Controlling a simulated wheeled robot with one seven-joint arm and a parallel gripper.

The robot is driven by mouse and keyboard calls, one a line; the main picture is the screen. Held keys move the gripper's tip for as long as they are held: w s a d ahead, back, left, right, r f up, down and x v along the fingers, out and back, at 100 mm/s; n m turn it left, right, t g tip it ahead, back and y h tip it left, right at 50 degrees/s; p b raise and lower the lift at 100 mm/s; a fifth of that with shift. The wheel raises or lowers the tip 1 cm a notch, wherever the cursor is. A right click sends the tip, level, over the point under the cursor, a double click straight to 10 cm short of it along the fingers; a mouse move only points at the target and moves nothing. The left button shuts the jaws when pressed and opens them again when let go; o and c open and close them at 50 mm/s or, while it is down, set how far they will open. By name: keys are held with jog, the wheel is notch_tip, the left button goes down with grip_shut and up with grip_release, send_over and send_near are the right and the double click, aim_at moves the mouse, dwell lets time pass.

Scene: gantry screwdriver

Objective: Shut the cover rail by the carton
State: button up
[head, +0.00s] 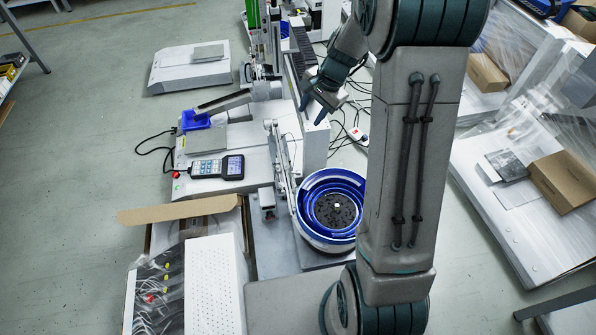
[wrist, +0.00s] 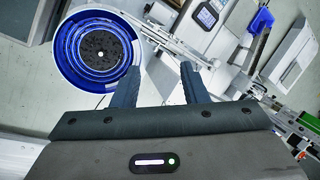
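My gripper (head: 311,108) is over the white gantry machine in the head view, its fingers pointing down beside the long pale beam (head: 316,140). In the wrist view, my gripper (wrist: 160,75) has its two dark fingers spread apart with nothing between them. A thin metal rail assembly (head: 281,160) stands left of the beam; I cannot tell for sure which part is the cover rail. An open brown carton (head: 180,210) lies at the lower left, near the machine's front end. My arm hides part of the machine's right side.
A round blue feeder bowl (head: 331,206) stands close to the rail, and it also shows in the wrist view (wrist: 97,52). A handheld controller (head: 216,167) and a blue bin (head: 195,121) are left of the gantry. Cables lie on the floor to the right.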

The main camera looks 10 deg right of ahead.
jog(key=w+d+f+m+b, duration=0.1)
jog(key=w+f+m+b, duration=0.15)
jog(key=f, duration=0.55)
jog(key=w+d+f+m+b, duration=0.15)
jog(key=w+f, duration=0.25)
jog(key=f, duration=0.5)
jog(key=m+y+b, duration=0.1)
jog(key=m+b, duration=0.2)
jog(key=b, duration=0.2)
send_near(298, 172)
jog(key=b+x, duration=0.3)
jog(key=x, duration=0.6)
jog(key=shift+d, duration=0.1)
jog(key=shift+c, duration=0.3)
jog(key=shift+r, duration=0.1)
grip_shut()
